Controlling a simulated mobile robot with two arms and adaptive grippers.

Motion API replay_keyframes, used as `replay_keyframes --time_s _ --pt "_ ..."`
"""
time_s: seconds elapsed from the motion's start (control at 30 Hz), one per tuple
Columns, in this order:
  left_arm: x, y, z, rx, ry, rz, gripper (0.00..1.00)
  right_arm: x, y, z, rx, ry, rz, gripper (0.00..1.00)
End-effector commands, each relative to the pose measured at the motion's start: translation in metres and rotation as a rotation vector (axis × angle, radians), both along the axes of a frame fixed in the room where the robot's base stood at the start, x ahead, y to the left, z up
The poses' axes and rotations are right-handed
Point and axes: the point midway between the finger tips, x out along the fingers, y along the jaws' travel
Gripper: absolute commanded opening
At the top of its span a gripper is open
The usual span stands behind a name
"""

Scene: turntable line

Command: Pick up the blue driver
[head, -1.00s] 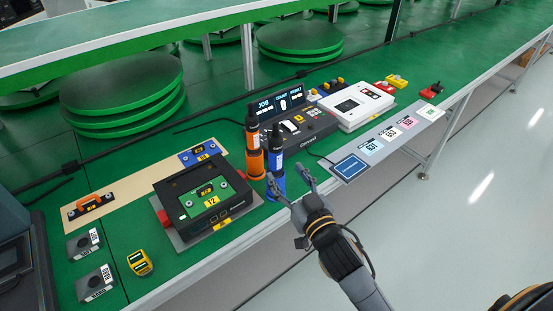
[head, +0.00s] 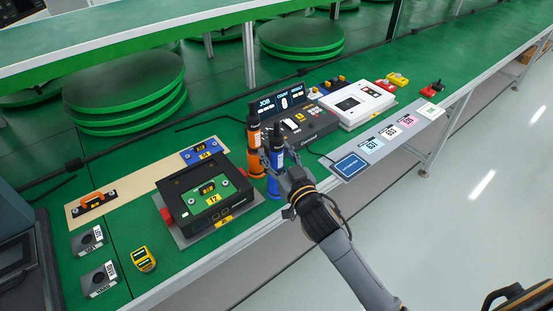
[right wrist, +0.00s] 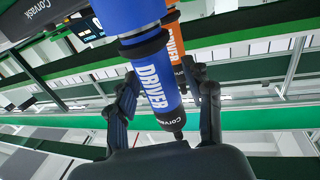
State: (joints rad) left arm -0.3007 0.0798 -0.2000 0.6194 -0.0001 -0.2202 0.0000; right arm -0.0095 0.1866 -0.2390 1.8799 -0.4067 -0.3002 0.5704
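The blue driver (head: 275,183) stands upright at the front edge of the green bench, beside the orange driver (head: 255,160). My right gripper (head: 274,160) is at the blue driver's upper part. In the right wrist view the blue driver (right wrist: 155,85) lies between the two spread fingers of my right gripper (right wrist: 165,105), with a gap visible on the right side. The orange driver (right wrist: 177,45) shows behind it there. In the head view the fingers partly cover the blue driver.
A black fixture with a green panel (head: 208,195) stands close to the left of the drivers. A dark control box (head: 308,127) with a display is behind right. A card strip (head: 380,140) lies along the front edge to the right.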

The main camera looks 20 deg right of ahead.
Motion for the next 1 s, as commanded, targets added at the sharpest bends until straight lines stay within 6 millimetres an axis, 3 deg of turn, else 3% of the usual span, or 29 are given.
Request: replay_keyframes --time_s 0.03,0.2,0.57,1.0 --pt "0.0 0.0 0.0 0.0 0.0 0.0 0.59 0.0 0.0 0.0 0.0 0.0 0.0 0.35" --pt "0.001 0.0 0.0 0.0 -0.001 0.0 0.59 0.0 0.0 0.0 0.0 0.0 0.0 0.0" --pt "0.001 0.0 0.001 0.0 -0.002 0.0 0.59 0.0 0.0 0.005 0.001 -0.005 0.001 0.0" --pt "0.001 0.0 0.009 0.0 -0.002 0.0 0.59 0.0 0.0 0.082 -0.001 -0.01 0.001 0.0"
